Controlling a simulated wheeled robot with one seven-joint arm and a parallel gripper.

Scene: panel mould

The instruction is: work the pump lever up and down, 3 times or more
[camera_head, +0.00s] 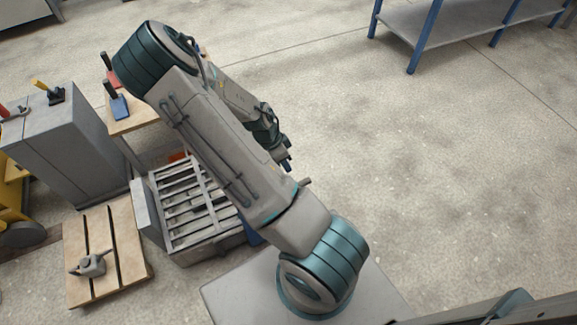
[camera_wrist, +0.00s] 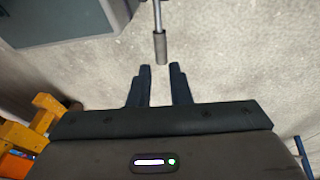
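The pump lever (camera_wrist: 161,46) shows in the wrist view as a thin metal rod with a grey cylindrical grip, coming down from the top edge. My gripper (camera_wrist: 160,69) is open and empty, with two dark fingers apart. The grip's lower end is in line with the gap, at or just beyond the fingertips; I cannot tell the exact depth. In the head view my gripper (camera_head: 287,165) is small and partly hidden by my arm. I cannot make out the pump or its lever surely there.
A grey slatted frame (camera_head: 165,192) stands left of my arm. Farther left are a grey cabinet (camera_head: 62,150), a wooden pallet (camera_head: 128,262) with a grey part, and a small table (camera_head: 135,122) with tools. A blue-legged shelf (camera_head: 440,22) stands at upper right. The floor at right is clear.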

